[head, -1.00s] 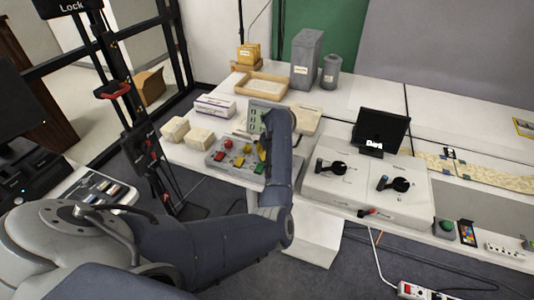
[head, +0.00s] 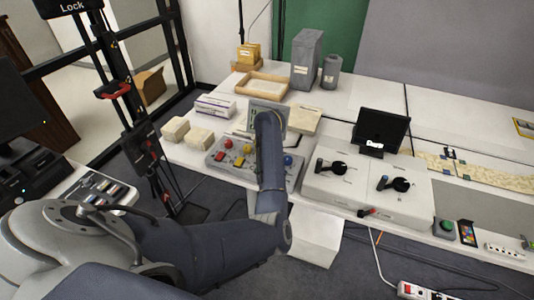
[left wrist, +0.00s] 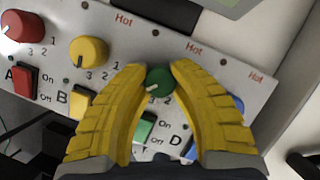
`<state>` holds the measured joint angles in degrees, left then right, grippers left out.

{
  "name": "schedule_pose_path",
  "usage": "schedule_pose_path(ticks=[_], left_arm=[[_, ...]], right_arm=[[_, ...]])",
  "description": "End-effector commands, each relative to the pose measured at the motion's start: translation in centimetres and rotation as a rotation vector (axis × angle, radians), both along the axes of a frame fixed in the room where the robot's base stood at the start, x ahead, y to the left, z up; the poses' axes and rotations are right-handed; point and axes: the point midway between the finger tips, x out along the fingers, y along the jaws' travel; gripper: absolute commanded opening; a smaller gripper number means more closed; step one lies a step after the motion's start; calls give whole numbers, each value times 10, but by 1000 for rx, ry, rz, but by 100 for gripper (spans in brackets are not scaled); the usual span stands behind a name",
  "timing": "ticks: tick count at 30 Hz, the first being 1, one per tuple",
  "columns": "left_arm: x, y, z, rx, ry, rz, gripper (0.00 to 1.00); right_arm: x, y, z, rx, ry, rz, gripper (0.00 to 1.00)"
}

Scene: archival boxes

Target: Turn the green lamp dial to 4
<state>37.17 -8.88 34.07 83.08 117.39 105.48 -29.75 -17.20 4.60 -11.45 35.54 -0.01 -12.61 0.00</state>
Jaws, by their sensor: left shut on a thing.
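The green lamp dial (left wrist: 158,82) is on the sloped grey control panel (left wrist: 140,28) in the left wrist view. My left gripper (left wrist: 158,69) is shut on it, one yellow finger on each side. A pale mark on the dial points to the lower left. In the head view my left arm covers the green dial. My right gripper is not in view.
A yellow dial (left wrist: 89,51) and a red dial (left wrist: 21,25) are to the left on the panel. A blue dial (head: 287,160) is on its right side. A grey console with black knobs (head: 340,195) stands right of the panel.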

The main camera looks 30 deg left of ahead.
Motion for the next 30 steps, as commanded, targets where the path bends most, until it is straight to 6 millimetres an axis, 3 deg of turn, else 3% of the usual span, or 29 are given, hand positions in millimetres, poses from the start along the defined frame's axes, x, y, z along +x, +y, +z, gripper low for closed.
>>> schedule_pose_path(ticks=[8, 9, 12, 23, 30], left_arm=[[1, 4, 3, 8, -4, 2, 0], [1, 4, 3, 8, -4, 2, 28], [1, 3, 2, 6, -4, 1, 39], [-1, 0, 6, 4, -4, 1, 40], [-10, -8, 37, 3, -6, 1, 40]], right_arm=[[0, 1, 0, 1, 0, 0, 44], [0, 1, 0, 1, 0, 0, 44], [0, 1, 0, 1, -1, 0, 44], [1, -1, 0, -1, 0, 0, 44], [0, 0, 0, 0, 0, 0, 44]])
